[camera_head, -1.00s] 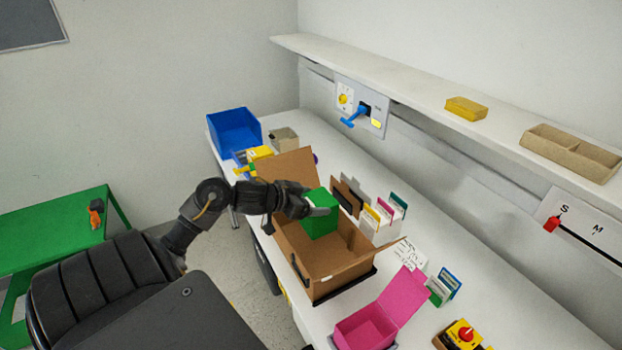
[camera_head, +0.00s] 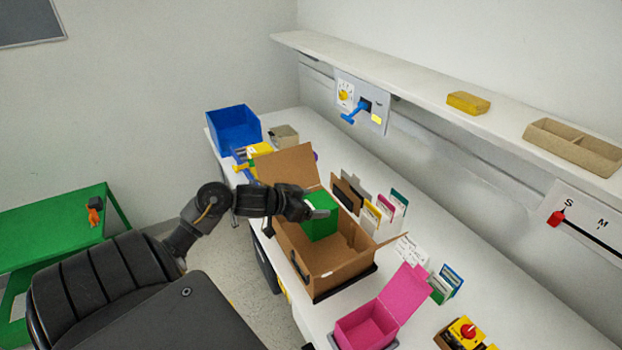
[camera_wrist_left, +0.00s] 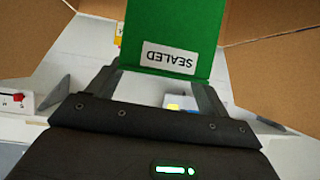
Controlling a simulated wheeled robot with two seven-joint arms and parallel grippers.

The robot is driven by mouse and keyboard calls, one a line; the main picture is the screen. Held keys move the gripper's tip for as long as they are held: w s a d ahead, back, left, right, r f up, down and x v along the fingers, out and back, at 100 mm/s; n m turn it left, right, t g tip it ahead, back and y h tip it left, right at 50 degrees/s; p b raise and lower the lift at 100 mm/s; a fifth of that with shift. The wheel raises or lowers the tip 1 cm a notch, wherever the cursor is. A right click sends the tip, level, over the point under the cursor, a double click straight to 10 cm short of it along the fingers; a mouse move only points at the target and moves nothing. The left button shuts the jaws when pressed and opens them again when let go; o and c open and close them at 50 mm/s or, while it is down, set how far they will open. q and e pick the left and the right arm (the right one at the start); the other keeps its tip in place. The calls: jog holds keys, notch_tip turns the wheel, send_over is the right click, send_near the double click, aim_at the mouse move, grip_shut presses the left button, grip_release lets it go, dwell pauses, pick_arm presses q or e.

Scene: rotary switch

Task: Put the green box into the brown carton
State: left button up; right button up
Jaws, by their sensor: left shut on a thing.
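The green box (camera_head: 320,217) is at the mouth of the brown carton (camera_head: 330,270), over its back left part. In the left wrist view the green box (camera_wrist_left: 170,38) shows a white label reading SEALED. My left gripper (camera_head: 312,211) is shut on the green box from its left and upper side. The carton stands open on the white bench with a flap raised at the back left. Whether the box touches the carton floor cannot be told. My right gripper is not in view.
A pink box (camera_head: 367,326) with its lid up stands at the carton's front right. Cards in holders (camera_head: 383,208) stand behind the carton. A blue bin (camera_head: 234,130) and a small beige box (camera_head: 284,136) are at the far end. A shelf (camera_head: 420,85) runs above the bench.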

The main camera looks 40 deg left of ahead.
aim_at(305, 225)
pick_arm(q)
jog(key=shift+f+b, duration=2.6)
jog(key=shift+f, duration=1.9)
jog(key=o, duration=1.8)
jog(key=shift+c, duration=0.2)
jog(key=shift+s, duration=0.1)
jog(key=v, duration=1)
jog(key=shift+s+r, duration=0.25)
